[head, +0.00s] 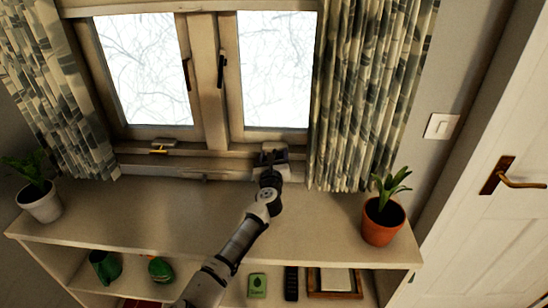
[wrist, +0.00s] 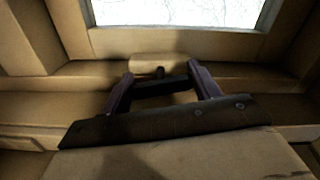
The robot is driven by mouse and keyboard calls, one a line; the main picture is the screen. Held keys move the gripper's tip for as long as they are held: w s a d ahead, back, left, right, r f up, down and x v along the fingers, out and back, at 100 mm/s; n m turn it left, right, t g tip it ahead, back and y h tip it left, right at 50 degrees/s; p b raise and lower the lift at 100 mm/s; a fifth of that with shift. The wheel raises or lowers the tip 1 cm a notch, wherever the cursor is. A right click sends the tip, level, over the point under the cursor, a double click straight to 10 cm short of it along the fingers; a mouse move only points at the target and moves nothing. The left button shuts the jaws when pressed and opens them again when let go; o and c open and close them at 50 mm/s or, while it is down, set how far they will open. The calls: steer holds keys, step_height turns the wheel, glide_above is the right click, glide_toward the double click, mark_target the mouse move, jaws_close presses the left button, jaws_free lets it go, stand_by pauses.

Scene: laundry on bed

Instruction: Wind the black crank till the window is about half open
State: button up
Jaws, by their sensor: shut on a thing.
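The window has a left sash (head: 143,70) and a right sash (head: 273,70). I cannot tell how far either one stands from its frame. My gripper (head: 270,158) is at the sill under the right sash, and its two fingers (wrist: 160,78) show in the wrist view. My gripper is shut on the crank. In the head view my gripper mostly hides the crank.
A brass-coloured crank (head: 158,150) sits under the left sash. Patterned curtains (head: 370,90) hang on both sides. A white pot (head: 40,202) and a terracotta pot (head: 382,222) stand at the shelf ends. The shelf top (head: 150,205) between them is clear.

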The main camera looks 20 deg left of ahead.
steer(key=n, duration=0.4)
steer(key=shift+f+n, duration=0.1)
steer(key=shift+n, duration=0.2)
stand_by(0.3)
steer(key=o, duration=1)
steer(key=shift+s, duration=0.1)
steer(key=shift+a, duration=0.1)
